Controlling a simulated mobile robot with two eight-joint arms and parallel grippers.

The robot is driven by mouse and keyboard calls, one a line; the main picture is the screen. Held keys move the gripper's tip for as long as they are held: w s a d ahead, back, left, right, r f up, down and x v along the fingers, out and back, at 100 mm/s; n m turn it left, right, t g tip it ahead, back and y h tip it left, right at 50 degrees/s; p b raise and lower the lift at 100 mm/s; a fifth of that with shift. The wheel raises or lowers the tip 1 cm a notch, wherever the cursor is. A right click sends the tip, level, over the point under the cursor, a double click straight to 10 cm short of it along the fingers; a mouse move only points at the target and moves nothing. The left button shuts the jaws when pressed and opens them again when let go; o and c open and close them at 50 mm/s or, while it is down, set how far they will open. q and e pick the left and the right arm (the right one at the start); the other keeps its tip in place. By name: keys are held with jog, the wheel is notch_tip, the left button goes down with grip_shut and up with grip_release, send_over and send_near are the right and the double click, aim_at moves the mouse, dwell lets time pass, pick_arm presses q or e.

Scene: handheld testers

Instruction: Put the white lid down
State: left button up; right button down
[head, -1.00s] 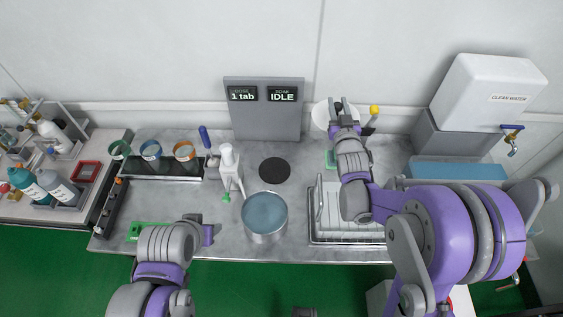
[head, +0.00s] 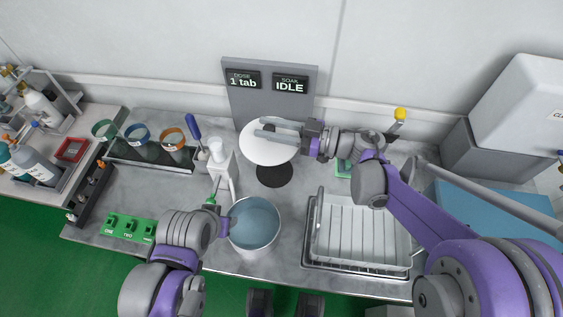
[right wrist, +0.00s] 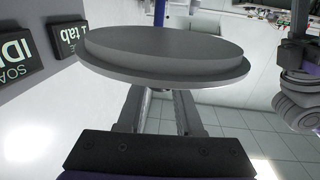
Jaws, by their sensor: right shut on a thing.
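The white lid (head: 268,146) is a round disc held above the counter, in front of the grey display panel. My right gripper (head: 280,128) is shut on it, with its fingers reaching over the lid from the right. In the right wrist view the lid (right wrist: 165,58) shows from below, grey in shade, at the fingertips. A dark round pad (head: 275,175) lies on the counter under and just in front of the lid, partly hidden by it.
A pot of bluish liquid (head: 254,224) stands in front of the pad. A white dispenser (head: 222,172) is left of it. A wire rack tray (head: 360,236) is at right. The display panel (head: 270,108) stands behind, reading "1 tab" and "IDLE". A green numbered block (head: 128,228) lies at left.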

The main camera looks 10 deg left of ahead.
pick_arm(q)
jog(key=shift+w+d+f+b, duration=0.1)
jog(key=shift+f+b, duration=0.45)
jog(key=shift+f, duration=0.1)
pick_arm(e)
notch_tip(320, 180, down, 11)
jog(key=s+n+g, duration=0.1)
jog(key=shift+s+g, duration=0.3)
jog(key=shift+s, duration=0.05)
pick_arm(q)
jog(key=shift+f, duration=0.1)
pick_arm(e)
jog(key=shift+a+f, duration=0.1)
jog(key=shift+f, duration=0.1)
pick_arm(q)
jog(key=shift+f+b, duration=0.65)
jog(key=shift+b, duration=0.05)
pick_arm(e)
jog(key=shift+f, duration=0.55)
pick_arm(q)
jog(key=shift+r, duration=0.1)
pick_arm(e)
jog(key=c, duration=0.6)
grip_release()
pick_arm(q)
jog(key=shift+r, duration=0.1)
pick_arm(e)
jog(key=shift+r, duration=0.15)
